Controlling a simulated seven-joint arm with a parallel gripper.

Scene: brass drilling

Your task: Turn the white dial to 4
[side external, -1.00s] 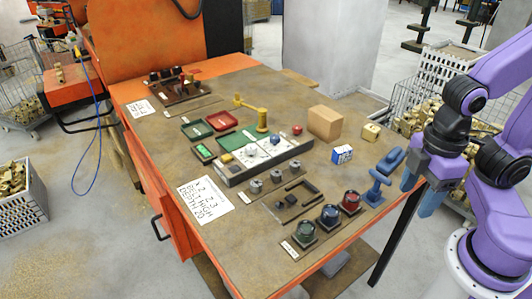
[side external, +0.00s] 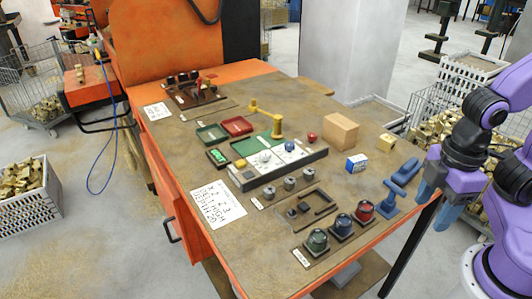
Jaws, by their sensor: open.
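I cannot clearly pick out a white dial. A small whitish round piece (side external: 265,157) sits on the white-topped panel (side external: 308,158) in the middle of the table, but I cannot tell whether it is a dial. Three grey knobs (side external: 289,183) stand in a row in front of that panel. Three larger dials stand near the front edge: green (side external: 318,240), blue (side external: 343,224) and red (side external: 364,209). Any numbers are too small to read. My gripper (side external: 437,203) has blue fingers, is open and empty, and hangs at the right table edge, apart from everything there.
A blue stand-like object (side external: 390,190) is the nearest thing to my gripper. A cardboard box (side external: 341,131), a blue-and-white box (side external: 356,163) and a yellowish block (side external: 386,142) lie behind it. A yellow post (side external: 277,126) rises at the panel. A written sheet (side external: 217,203) lies at left.

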